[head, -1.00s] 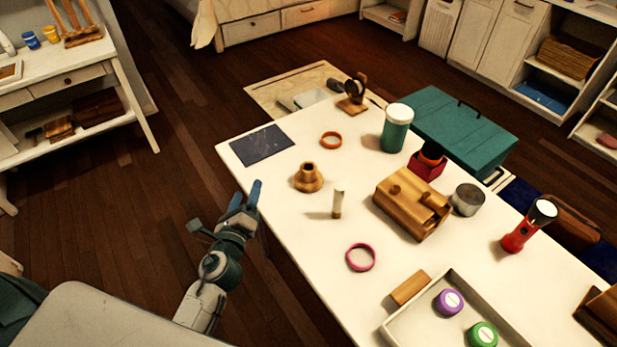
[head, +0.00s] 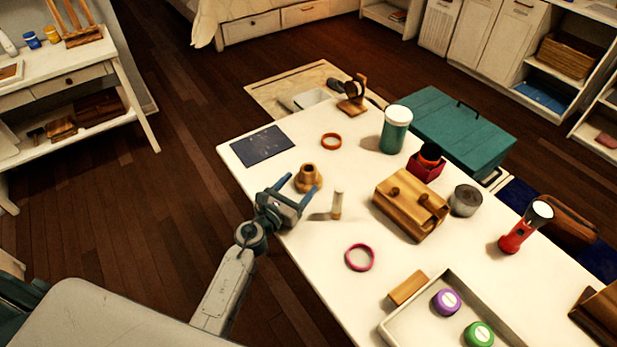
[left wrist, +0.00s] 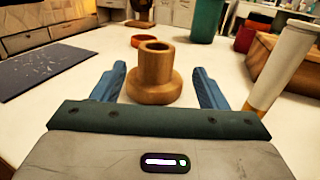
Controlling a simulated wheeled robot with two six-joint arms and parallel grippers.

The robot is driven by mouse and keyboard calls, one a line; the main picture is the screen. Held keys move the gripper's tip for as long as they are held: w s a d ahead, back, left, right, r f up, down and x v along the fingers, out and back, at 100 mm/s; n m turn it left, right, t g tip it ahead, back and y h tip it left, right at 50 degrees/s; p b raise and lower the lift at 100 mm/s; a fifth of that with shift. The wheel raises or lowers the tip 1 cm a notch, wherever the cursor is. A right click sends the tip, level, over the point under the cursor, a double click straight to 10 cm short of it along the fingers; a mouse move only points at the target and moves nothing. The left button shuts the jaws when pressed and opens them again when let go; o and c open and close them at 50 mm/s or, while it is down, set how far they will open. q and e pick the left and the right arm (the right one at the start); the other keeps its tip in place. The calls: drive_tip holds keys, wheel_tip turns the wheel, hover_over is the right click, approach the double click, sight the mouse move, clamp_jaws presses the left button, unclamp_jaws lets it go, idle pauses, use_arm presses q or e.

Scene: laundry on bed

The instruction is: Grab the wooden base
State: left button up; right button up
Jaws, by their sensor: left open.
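The wooden base (head: 308,178) is a light brown, round, flared piece with a hollow neck, standing upright on the white table (head: 300,258). In the left wrist view the wooden base (left wrist: 153,75) stands centred just ahead of the fingers, its open top showing. My left gripper (head: 296,184) is open, with one blue finger to either side of the line to the base. In the left wrist view the fingers (left wrist: 160,88) are apart with nothing held between them; I cannot tell whether they touch the base. My right gripper is not in view.
A cream upright cylinder (head: 337,204) stands close to the right of my left gripper. A dark flat sheet (head: 262,146) lies to the left, and an orange ring (head: 331,140) lies behind the base. A wooden block holder (head: 410,204) and pink ring (head: 360,257) are further right.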

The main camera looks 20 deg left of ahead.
sight(304, 177)
use_arm(q)
drive_tip(key=x, duration=0.4)
drive_tip(key=shift+w+a, duration=0.1)
drive_tip(key=shift+w, duration=0.35)
drive_tip(key=shift+s, duration=0.1)
drive_tip(key=c, duration=1.1)
drive_tip(key=shift+r+p, duration=0.1)
drive_tip(key=shift+p, duration=0.2)
